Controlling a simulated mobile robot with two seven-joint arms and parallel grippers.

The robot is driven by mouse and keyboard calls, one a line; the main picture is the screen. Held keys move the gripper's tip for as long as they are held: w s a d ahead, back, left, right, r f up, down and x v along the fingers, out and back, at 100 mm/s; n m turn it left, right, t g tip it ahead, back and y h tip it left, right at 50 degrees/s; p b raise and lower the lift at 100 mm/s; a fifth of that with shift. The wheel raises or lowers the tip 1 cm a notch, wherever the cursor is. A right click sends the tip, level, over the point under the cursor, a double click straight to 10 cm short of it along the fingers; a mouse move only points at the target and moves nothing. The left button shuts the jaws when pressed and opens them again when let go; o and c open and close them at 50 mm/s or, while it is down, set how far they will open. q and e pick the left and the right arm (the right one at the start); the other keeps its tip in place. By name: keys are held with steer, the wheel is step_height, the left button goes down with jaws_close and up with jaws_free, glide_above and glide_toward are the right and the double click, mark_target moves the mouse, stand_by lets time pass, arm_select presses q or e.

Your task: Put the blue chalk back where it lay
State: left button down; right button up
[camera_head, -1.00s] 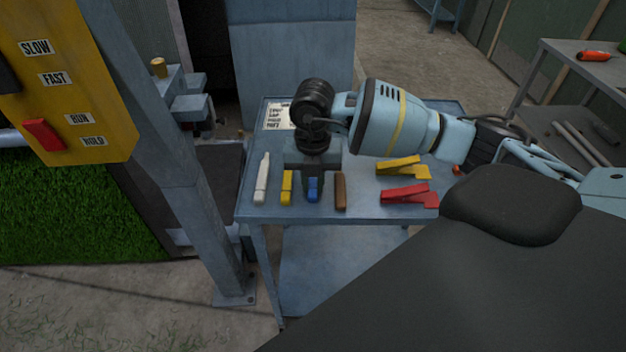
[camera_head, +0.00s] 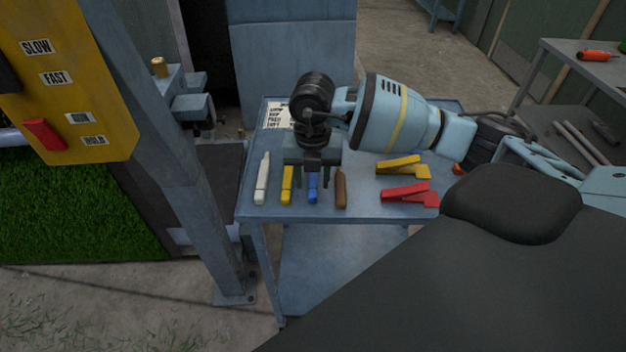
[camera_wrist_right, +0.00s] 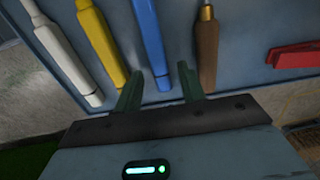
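The blue chalk (camera_head: 312,187) lies on the blue-grey cart top (camera_head: 350,213), between a yellow stick (camera_head: 287,186) and a brown-handled tool (camera_head: 340,188). My right gripper (camera_head: 313,178) is over it, pointing down. In the right wrist view the fingers of my gripper (camera_wrist_right: 159,84) stand apart, with the end of the blue chalk (camera_wrist_right: 150,40) showing in the gap and no finger visibly pressed on it. In the head view the wrist hides the chalk's far end. My left gripper is not in view.
A white stick (camera_head: 262,180) lies left of the yellow one. A yellow clip (camera_head: 403,167) and a red clip (camera_head: 405,194) lie to the right. A printed card (camera_head: 279,116) is at the back. A post (camera_head: 190,180) and yellow control box (camera_head: 70,80) stand left of the cart.

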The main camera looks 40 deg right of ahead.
step_height(320, 180, up, 11)
stand_by(0.3)
steer(key=shift+f, duration=0.1)
